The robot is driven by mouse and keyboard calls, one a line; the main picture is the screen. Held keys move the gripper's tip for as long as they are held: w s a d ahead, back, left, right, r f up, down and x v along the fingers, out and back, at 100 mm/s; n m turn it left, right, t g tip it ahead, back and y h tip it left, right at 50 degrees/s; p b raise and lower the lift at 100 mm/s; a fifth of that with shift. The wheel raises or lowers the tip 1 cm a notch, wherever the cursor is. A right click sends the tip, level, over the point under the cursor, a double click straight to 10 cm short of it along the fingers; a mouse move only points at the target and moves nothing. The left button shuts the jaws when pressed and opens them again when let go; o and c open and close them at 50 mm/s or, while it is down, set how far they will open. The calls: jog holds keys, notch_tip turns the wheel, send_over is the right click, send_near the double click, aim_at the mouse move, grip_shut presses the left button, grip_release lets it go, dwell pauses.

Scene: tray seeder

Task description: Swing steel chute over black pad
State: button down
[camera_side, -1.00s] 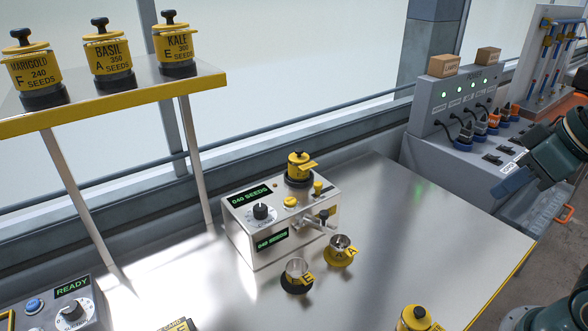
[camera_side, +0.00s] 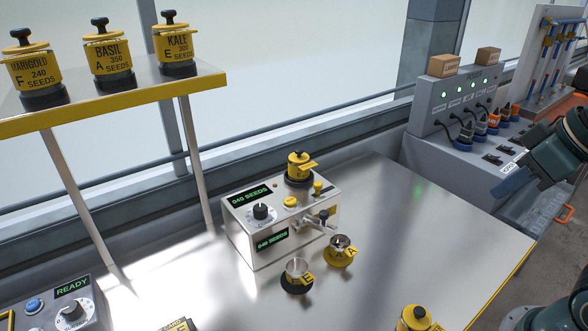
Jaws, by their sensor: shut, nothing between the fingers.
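The steel chute (camera_side: 316,226) sticks out from the front of the silver seed counter (camera_side: 250,250), below a small black-topped knob (camera_side: 323,214). Its outer end points toward the cup marked A (camera_side: 339,247), which stands on a yellow pad (camera_side: 340,262). The black pad (camera_side: 297,287) lies to the left and nearer, with the cup marked B (camera_side: 298,271) on it. Both cups look upright. My gripper (camera_side: 503,187) is at the right edge, beyond the table's right end. It is shut and empty, far from the chute.
A yellow seed jar (camera_side: 300,165) sits on the counter. Another jar (camera_side: 415,318) stands at the near table edge. A shelf (camera_side: 120,95) with three jars is at left, above a READY box (camera_side: 65,305). A grey socket panel (camera_side: 455,125) stands behind. The table's right half is clear.

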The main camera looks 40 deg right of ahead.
dwell(0.4)
jog(key=w+a+n+g+y, duration=0.2)
jog(key=w+a+n+y, duration=0.15)
jog(key=w, duration=1.15)
jog(key=w+d+f+n+g+y, duration=0.2)
jog(key=w+f+n+y, duration=0.1)
jog(key=w+f, duration=0.7)
jog(key=w, duration=0.2)
jog(key=shift+w+d+y, duration=0.2)
jog(key=shift+w+y, duration=0.1)
jog(key=shift+y, duration=0.05)
jog(key=shift+a+f, duration=0.1)
jog(key=shift+f, duration=0.1)
send_near(319, 222)
jog(key=shift+w+a+f, duration=0.2)
jog(key=shift+a+f, duration=0.05)
jog(key=shift+f, duration=0.35)
jog(key=shift+w+a+f, duration=0.25)
jog(key=shift+f, duration=0.35)
jog(key=shift+w+a+f, duration=0.2)
jog(key=shift+a+f, duration=0.1)
jog(key=shift+f, duration=0.3)
